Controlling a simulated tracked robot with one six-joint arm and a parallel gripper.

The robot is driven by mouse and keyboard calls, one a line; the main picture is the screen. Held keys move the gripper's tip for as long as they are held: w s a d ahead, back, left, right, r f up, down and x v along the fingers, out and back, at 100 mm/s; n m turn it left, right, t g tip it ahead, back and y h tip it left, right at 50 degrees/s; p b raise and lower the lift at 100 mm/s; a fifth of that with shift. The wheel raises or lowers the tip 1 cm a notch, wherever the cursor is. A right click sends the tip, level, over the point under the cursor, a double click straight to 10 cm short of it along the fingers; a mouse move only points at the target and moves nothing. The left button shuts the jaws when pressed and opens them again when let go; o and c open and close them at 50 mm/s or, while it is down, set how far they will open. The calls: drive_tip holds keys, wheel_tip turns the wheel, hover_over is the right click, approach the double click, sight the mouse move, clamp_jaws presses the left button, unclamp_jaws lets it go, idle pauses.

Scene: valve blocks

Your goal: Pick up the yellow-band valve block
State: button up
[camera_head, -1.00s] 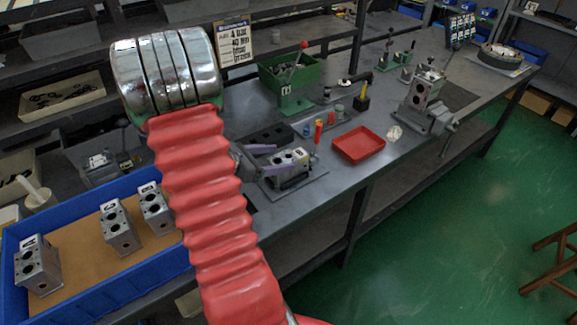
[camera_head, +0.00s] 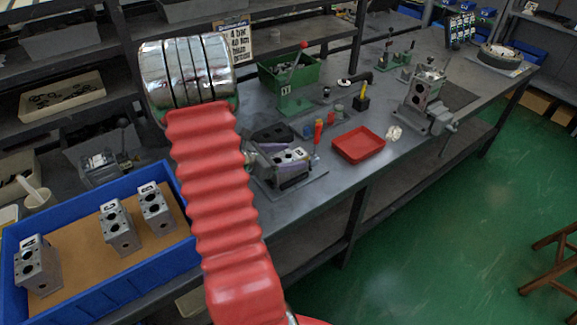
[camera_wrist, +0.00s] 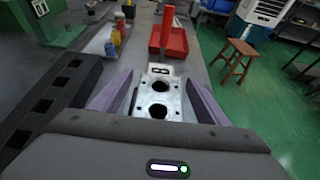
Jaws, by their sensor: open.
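A silver valve block (camera_head: 287,157) with round holes sits on a grey plate on the bench. It also shows in the wrist view (camera_wrist: 158,92), between the two purple-grey fingers of my gripper (camera_wrist: 158,80). The fingers are open, one on each side of the block, with a gap visible beside it. I see no yellow band on this block. Three more silver blocks stand in the blue tray: a left one (camera_head: 37,265), a middle one (camera_head: 119,228) and a right one (camera_head: 155,207). Their band colours cannot be made out.
The blue tray (camera_head: 90,214) stands at the lower left. A red tray (camera_head: 358,145) lies to the right of the block. A green bin (camera_head: 287,72), small bottles and a clamped fixture (camera_head: 428,104) stand farther along the bench. The bench's front edge is close by.

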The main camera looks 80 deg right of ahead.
drive_tip(key=shift+c, duration=0.4)
clamp_jaws()
idle(0.7)
drive_tip(key=shift+r, duration=0.1)
